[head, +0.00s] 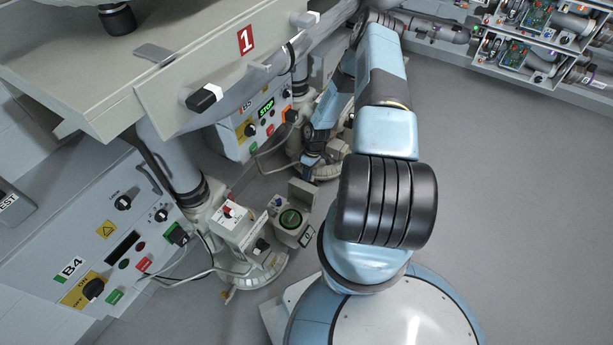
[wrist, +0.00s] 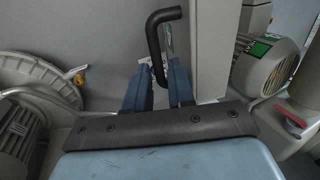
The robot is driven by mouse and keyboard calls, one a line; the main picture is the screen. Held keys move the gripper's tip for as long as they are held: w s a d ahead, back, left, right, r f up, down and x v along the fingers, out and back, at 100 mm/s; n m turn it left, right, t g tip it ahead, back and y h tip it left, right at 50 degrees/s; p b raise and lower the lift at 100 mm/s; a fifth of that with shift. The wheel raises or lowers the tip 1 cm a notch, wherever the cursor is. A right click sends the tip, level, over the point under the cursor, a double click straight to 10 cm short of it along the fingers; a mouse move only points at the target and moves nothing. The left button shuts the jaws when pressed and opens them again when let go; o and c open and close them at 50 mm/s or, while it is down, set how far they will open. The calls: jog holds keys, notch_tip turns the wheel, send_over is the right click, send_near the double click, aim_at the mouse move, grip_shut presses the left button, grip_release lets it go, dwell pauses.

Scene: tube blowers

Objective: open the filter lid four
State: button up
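No number four shows on any lid in these views, so I cannot tell which part is filter lid four. A black bent handle (wrist: 155,40) stands in front of my gripper in the wrist view, with its hooked end at the top. My gripper (wrist: 160,82) has two blue fingers, one on each side of the handle's lower part. I cannot tell whether they press on it. In the head view my gripper (head: 309,160) is low beside the B5 unit, partly hidden by my arm. What the handle joins is hidden behind the fingers.
Control panel B4 (head: 118,250) and its blower (head: 262,262) stand at the left. Panel B5 (head: 250,125) is behind, lit STOP. In the wrist view a green-labelled motor (wrist: 265,65) is close on the right. Grey floor (head: 530,210) is clear at right.

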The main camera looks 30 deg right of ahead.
grip_shut()
dwell(0.4)
